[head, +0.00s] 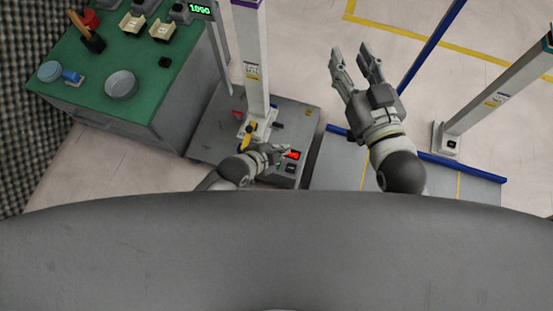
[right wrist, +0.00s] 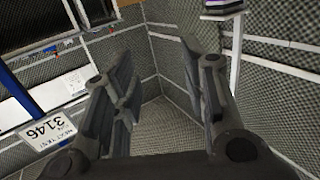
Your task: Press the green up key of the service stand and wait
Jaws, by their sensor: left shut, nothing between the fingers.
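The service stand (head: 215,131) is a low grey box at the centre of the head view, with a white post rising from it. My right gripper (head: 357,62) is open and empty, raised to the right of the stand. Its fingers also show in the right wrist view (right wrist: 165,85).
A grey platform with blue edges (head: 480,190) and a second white post (head: 500,90) are at right. Open floor lies behind.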

